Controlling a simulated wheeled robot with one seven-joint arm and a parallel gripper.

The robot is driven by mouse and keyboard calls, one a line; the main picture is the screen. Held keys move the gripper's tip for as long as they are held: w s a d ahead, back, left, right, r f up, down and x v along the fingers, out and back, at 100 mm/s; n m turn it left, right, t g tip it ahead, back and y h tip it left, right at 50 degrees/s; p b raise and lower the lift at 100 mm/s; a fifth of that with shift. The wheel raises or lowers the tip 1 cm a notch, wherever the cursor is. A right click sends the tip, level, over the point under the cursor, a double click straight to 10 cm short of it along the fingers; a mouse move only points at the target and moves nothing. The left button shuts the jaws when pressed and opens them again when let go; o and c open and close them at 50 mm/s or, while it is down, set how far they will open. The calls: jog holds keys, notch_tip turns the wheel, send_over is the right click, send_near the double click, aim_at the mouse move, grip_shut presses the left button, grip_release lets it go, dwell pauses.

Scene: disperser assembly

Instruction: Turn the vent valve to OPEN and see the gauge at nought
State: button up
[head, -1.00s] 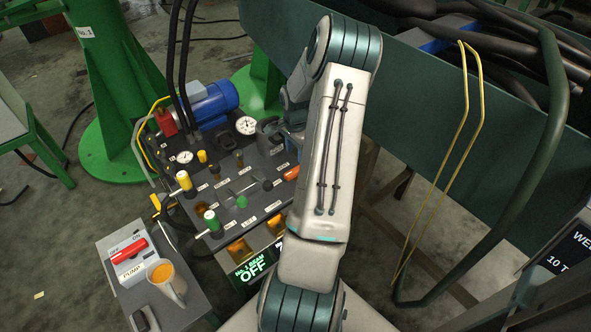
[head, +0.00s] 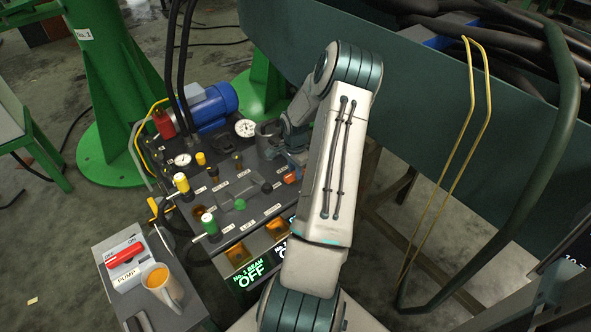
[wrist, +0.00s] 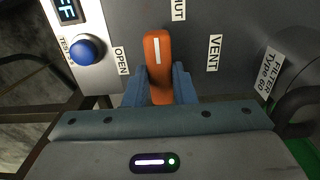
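The vent valve's orange handle (wrist: 158,62) has a white line and stands upright in the wrist view, its marked end toward the SHUT label (wrist: 178,8). The OPEN label (wrist: 121,61) is to its left and the VENT label (wrist: 214,53) to its right. My gripper (wrist: 160,82) has one blue finger on each side of the handle; whether they grip it I cannot tell. The handle also shows in the head view (head: 291,177) beside my wrist.
A blue button (wrist: 86,48) labelled TEST is left of the handle. Levers with green (head: 209,222) and yellow (head: 181,183) tops stand on the bench. A mug (head: 163,284) and red pump switch (head: 125,254) are at lower left. A green beam (head: 430,100) fills the right.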

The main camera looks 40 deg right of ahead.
jog(key=shift+n+p, duration=0.3)
jog(key=n+p, duration=0.1)
jog(key=n, duration=0.1)
jog(key=shift+r+n+p, duration=0.15)
jog(key=shift+n+p, duration=0.25)
jog(key=n+p, duration=0.2)
jog(key=n, duration=0.3)
jog(key=n+p, duration=0.1)
jog(key=n, duration=0.4)
jog(key=shift+p, duration=0.4)
jog(key=shift+n+p, duration=0.6)
jog(key=shift+n, duration=1.6)
jog(key=o, duration=1)
notch_tip(320, 180, up, 14)
jog(key=p, duration=0.3)
jog(key=shift+f, duration=0.25)
